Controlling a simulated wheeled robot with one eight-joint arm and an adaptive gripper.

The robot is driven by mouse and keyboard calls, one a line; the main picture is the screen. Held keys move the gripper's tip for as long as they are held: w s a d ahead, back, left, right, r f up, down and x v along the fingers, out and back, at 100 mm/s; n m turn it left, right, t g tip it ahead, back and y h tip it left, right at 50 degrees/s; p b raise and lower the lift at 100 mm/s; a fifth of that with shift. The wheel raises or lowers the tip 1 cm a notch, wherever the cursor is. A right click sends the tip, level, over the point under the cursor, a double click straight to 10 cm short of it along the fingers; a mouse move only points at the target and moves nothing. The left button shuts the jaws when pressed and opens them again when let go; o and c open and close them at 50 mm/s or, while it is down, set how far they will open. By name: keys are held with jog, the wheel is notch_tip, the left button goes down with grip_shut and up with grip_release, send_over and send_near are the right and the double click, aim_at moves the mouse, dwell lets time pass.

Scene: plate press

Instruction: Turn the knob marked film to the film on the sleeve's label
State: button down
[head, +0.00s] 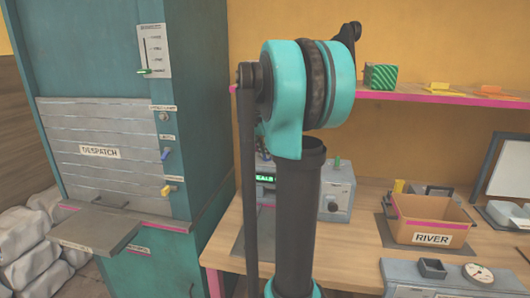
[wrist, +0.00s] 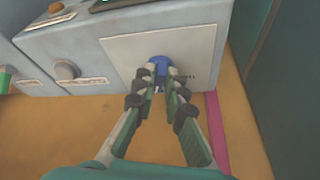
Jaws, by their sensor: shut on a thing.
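My gripper (wrist: 160,82) is shut on a blue knob (wrist: 158,62) on a pale panel of a grey machine in the wrist view. The fingertips sit on both sides of the knob. Its label is mostly hidden behind the fingers, so I cannot read its marking or the knob's setting. A second, grey knob (wrist: 66,71) is to the left with a small label below it, too blurred to read. In the head view, my arm covers much of the grey machine (head: 338,190) and hides the gripper. I cannot make out a sleeve or its label.
A teal cabinet marked DESPATCH (head: 98,151) stands at the left with a shelf in front. A cardboard box marked RIVER (head: 431,239) stands on the wooden bench at the right. A pink-edged shelf (head: 440,98) holds a green striped block (head: 381,77).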

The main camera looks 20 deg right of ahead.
jog(key=c, duration=1.6)
grip_release()
jog(key=shift+v, duration=3.8)
jog(key=shift+o, duration=0.2)
jog(key=shift+a+f, duration=0.1)
